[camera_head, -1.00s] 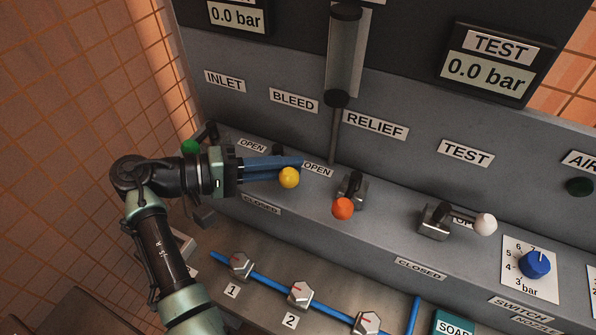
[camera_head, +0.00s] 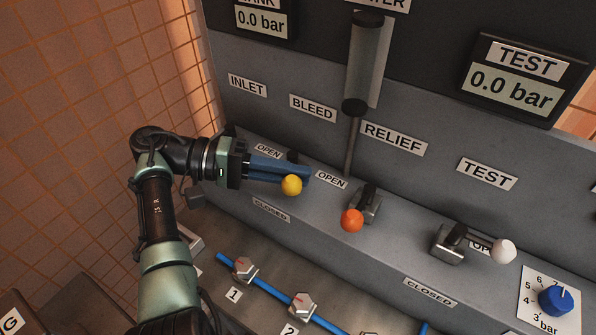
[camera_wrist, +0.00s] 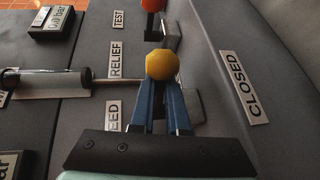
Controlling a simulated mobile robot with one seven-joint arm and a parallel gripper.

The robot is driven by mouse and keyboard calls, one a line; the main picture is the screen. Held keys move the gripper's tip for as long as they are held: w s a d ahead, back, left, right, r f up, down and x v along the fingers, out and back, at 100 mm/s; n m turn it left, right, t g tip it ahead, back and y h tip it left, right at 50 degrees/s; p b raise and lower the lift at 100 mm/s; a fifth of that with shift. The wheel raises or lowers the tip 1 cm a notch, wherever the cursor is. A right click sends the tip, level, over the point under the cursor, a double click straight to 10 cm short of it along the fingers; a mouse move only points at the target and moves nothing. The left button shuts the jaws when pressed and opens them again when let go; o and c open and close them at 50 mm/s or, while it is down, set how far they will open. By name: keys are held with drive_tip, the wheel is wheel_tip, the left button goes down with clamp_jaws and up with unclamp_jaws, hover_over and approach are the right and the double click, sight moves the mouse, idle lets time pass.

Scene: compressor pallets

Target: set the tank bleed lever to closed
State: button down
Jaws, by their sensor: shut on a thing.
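The bleed lever ends in a yellow ball knob (camera_head: 291,185), on the sloped panel below the BLEED label (camera_head: 313,108). My gripper (camera_head: 302,178) reaches in from the left, its blue fingers shut around the lever at the knob. In the wrist view the yellow knob (camera_wrist: 161,65) shows at the tips of the fingers (camera_wrist: 163,88). The lever's shaft is mostly hidden by the fingers. The knob lies between an OPEN label (camera_head: 268,152) above and a CLOSED label (camera_head: 271,210) below. The wrist view also shows a CLOSED label (camera_wrist: 244,86) to the right.
The relief lever's orange knob (camera_head: 352,220) is close on the right. The test lever's white knob (camera_head: 503,251) and a blue dial (camera_head: 557,300) are farther right. A blue hose with hex valves (camera_head: 301,305) runs along the lower front. A tiled wall (camera_head: 80,100) stands left.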

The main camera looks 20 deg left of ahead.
drive_tip(key=shift+s+a+f, duration=0.15)
drive_tip(key=c, duration=0.9)
unclamp_jaws()
drive_tip(key=shift+s+a, duration=0.1)
drive_tip(key=shift+b+v, duration=0.4)
drive_tip(key=shift+v, duration=3.25)
